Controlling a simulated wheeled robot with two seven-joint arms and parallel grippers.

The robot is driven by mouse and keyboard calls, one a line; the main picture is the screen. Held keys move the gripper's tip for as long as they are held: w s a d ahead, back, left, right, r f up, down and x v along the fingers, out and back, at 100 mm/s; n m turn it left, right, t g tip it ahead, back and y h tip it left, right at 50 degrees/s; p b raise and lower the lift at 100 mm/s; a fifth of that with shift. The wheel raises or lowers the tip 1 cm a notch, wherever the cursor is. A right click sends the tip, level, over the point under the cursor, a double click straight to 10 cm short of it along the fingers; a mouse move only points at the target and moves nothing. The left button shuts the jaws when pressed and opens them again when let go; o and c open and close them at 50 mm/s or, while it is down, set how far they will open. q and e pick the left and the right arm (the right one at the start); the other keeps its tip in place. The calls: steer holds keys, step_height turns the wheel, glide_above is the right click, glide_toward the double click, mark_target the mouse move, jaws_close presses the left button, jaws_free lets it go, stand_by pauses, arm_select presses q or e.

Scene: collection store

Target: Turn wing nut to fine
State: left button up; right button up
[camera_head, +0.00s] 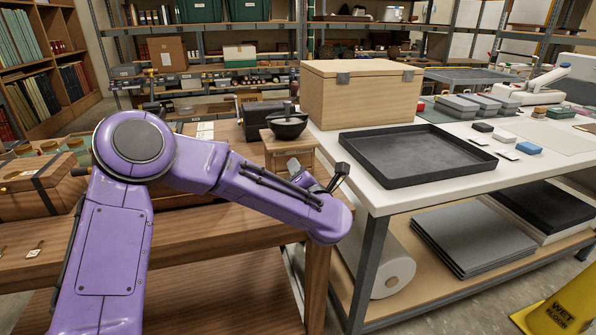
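A grinder-like piece with a wooden body (289,151) and a dark bowl (288,128) on top stands at the right end of the brown wooden table. A small dark knob or nut (288,108) rises from the bowl's middle; it is too small to tell whether it is a wing nut or how it is set. No "fine" mark is readable. My purple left arm reaches across in front. My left gripper (340,172) is a small dark shape just right of and in front of the wooden body, apart from the knob. Its fingers are not clear. My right gripper is out of view.
A white-topped bench (365,194) with a black tray (420,174) and a large wooden box (352,96) stands close on the right. Wooden cases (40,192) lie at left on the brown table (205,235). A yellow wet-floor sign (562,308) is at lower right.

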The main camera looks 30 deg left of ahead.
arm_select(q)
steer(key=v, duration=0.9)
steer(key=shift+b, duration=0.45)
